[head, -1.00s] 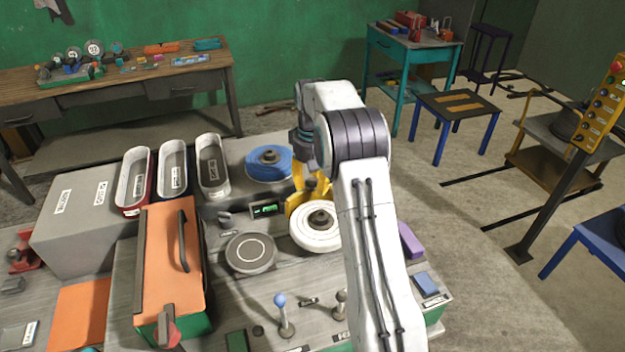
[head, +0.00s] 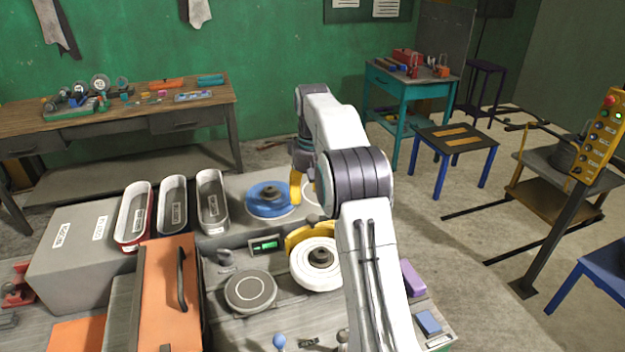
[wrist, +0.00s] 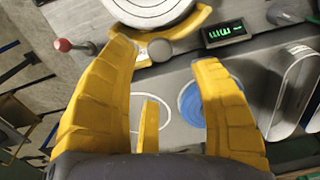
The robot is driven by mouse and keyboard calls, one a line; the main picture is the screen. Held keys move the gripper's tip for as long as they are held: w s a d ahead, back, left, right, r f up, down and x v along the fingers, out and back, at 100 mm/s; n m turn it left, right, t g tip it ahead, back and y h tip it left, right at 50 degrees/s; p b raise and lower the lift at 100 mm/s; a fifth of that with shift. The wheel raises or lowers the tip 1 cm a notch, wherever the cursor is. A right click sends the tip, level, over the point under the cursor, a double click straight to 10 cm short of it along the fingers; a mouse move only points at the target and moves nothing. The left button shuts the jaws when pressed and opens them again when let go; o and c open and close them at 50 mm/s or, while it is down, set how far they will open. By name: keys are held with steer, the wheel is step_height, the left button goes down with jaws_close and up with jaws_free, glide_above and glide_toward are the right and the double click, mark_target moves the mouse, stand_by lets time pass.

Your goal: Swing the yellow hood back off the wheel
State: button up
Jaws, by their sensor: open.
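The yellow hood (head: 299,238) is a curved piece along the back rim of the pale wheel (head: 309,273). Most of the wheel's top face is uncovered. In the wrist view the hood (wrist: 189,38) curves along the wheel's edge (wrist: 150,14), with a round grey cap on it. A red knob (wrist: 62,45) on a short rod sticks out to the left; my left finger hides where the rod joins. My gripper (wrist: 163,57) is open and empty, its yellow fingertips pointing toward the hood. In the head view my gripper (head: 297,187) is behind the hood, partly hidden by my arm.
A blue disc (head: 268,200) and a white ring marking (wrist: 166,115) lie behind the wheel. A small green display (head: 266,246), a grey round plate (head: 250,291) and several oval bins (head: 212,203) are to the left. An orange case (head: 165,295) stands at front left.

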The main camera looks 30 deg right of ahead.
steer(key=shift+r, duration=2.5)
steer(key=shift+r, duration=0.1)
steer(key=s+a+r+t, duration=0.1)
steer(key=s+a+r, duration=0.15)
steer(key=s, duration=0.25)
steer(key=s+a+r+n+t+b, duration=0.1)
steer(key=s+a, duration=0.3)
steer(key=s+a+r, duration=0.2)
steer(key=s+a, duration=0.1)
steer(key=s, duration=0.2)
steer(key=s+a+f+t, duration=0.1)
steer(key=s+f, duration=0.3)
steer(key=s, duration=0.5)
steer(key=s+a+f+n+t, duration=0.1)
steer(key=s+a+f, duration=0.2)
steer(key=s, duration=0.6)
step_height(320, 180, down, 2)
steer(key=shift+f+t+b, duration=0.25)
steer(key=shift+t+b, duration=0.15)
steer(key=shift+a, duration=0.1)
steer(key=shift+c, duration=0.2)
